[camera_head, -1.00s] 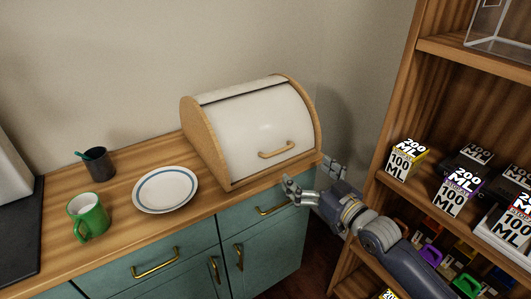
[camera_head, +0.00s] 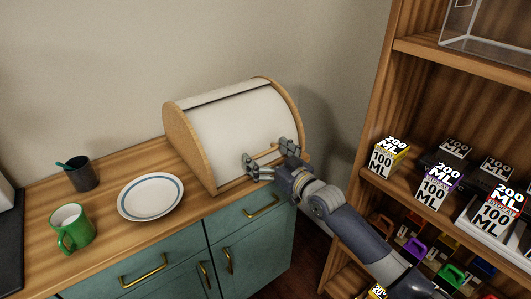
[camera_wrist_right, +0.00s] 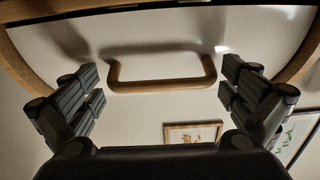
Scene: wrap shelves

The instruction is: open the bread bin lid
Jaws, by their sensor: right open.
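The bread bin (camera_head: 185,140) stands on the wooden counter with rounded wooden sides. Its white curved lid (camera_head: 240,120) is down and closed. The wooden lid handle (camera_head: 266,152) is partly hidden by my right gripper (camera_head: 268,158), which is at the front of the lid. In the right wrist view the handle (camera_wrist_right: 162,84) lies across the gap between the open fingers of the gripper (camera_wrist_right: 164,92), with no finger visibly closed on it. My left gripper is out of view.
A white plate (camera_head: 150,197), a green mug (camera_head: 70,228) and a dark cup (camera_head: 81,174) stand on the counter (camera_head: 110,180) left of the bin. A wooden shelf (camera_head: 398,105) with several labelled boxes rises close to the right of my arm.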

